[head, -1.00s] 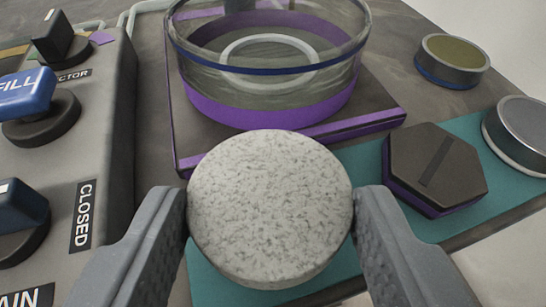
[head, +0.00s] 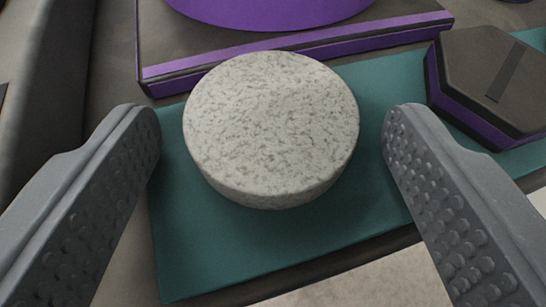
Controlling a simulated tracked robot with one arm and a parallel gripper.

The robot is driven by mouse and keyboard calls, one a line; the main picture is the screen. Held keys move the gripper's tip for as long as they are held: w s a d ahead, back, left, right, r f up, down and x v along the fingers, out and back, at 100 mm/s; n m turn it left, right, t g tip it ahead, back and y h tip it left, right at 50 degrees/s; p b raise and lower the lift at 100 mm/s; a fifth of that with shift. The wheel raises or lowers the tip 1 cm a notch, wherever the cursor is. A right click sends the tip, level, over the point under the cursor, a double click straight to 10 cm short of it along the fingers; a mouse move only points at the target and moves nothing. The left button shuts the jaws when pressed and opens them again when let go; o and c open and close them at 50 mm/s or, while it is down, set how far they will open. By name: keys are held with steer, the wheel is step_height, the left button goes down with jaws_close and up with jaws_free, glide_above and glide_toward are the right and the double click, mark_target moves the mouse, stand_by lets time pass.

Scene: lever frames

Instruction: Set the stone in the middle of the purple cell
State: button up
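The stone (head: 270,125) is a round, speckled grey-white disc with a flat top. It lies on a teal mat (head: 205,255), in front of a purple-edged square tray. My gripper (head: 272,128) is open, with one finger on each side of the stone and a visible gap between each finger and the stone. The purple cell (head: 270,8) shows only as the lower purple band of a round vessel at the top edge, standing on the tray; its inside is out of view.
The tray's raised purple rim (head: 385,38) runs just behind the stone. A dark hexagonal block (head: 495,80) with a purple side stands on the mat at the right, close to my right finger. A grey box side (head: 50,80) is at the left.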

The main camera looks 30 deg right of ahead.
steer(key=shift+s, duration=0.1)
stand_by(0.3)
steer(key=v, duration=1.3)
steer(key=shift+s+a, duration=0.25)
steer(key=shift+a, duration=0.05)
steer(key=shift+r, duration=0.1)
